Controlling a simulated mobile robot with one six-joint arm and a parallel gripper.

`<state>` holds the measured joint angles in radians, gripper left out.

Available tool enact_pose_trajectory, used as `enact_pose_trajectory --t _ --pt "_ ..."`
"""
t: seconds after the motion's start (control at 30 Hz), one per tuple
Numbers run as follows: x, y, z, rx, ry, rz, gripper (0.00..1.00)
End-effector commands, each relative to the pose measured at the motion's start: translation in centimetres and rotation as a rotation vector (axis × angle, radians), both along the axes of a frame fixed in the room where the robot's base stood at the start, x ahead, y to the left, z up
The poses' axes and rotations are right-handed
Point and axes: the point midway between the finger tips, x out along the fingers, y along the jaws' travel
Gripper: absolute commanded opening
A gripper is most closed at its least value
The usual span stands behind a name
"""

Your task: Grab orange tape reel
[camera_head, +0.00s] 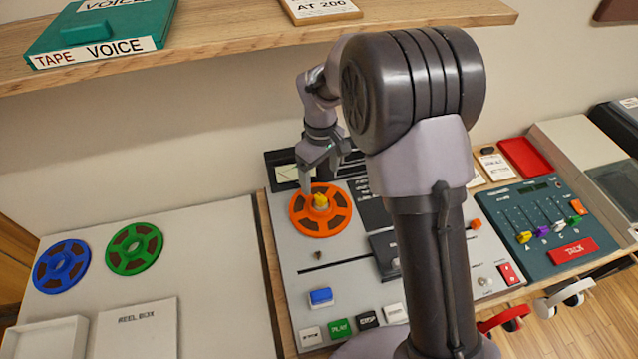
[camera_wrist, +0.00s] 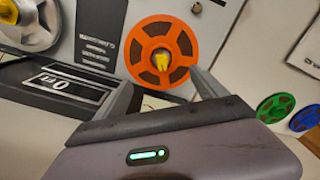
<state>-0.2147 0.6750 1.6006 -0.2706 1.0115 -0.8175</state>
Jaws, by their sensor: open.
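The orange tape reel (camera_head: 335,222) sits on the left spindle of the tape machine, with a yellow hub piece (camera_head: 320,202) at its centre. My gripper (camera_head: 322,172) is above the back edge of the reel, and its jaws are open and empty. In the wrist view the orange reel (camera_wrist: 143,73) lies ahead of my two spread fingers (camera_wrist: 163,92). The fingers appear apart from the yellow hub (camera_wrist: 162,60). I cannot tell the exact height of the fingertips over the reel.
A blue reel (camera_head: 62,266) and a green reel (camera_head: 134,248) lie on the left counter near the reel box (camera_head: 135,325). A wooden shelf (camera_head: 225,45) runs above at the back. A mixer panel (camera_head: 530,225) stands at right. My arm hides part of the machine.

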Motion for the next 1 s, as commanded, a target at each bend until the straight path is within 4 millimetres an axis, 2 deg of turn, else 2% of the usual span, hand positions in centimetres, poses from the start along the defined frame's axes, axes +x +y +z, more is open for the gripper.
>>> enact_pose_trajectory --t 0.03,0.1,0.2,0.37,0.57,0.77,0.8,1.0 --pt "-0.1 0.0 -2.0 0.000 0.003 0.000 0.82" --pt "-0.1 0.0 -3.7 -0.001 0.002 -0.001 0.82" --pt "-0.1 -0.1 -5.4 -0.001 0.002 -0.001 0.82" --pt "0.0 -0.1 -6.8 0.000 0.001 -0.003 0.82" --pt "0.2 -0.1 -10.8 -0.001 0.002 -0.004 0.82" --pt "0.3 -0.1 -10.9 -0.001 -0.001 -0.005 0.82" --pt "0.3 -0.1 -10.9 -0.001 -0.001 -0.005 0.80" --pt "0.2 -0.1 -10.9 -0.001 -0.001 -0.005 0.41"
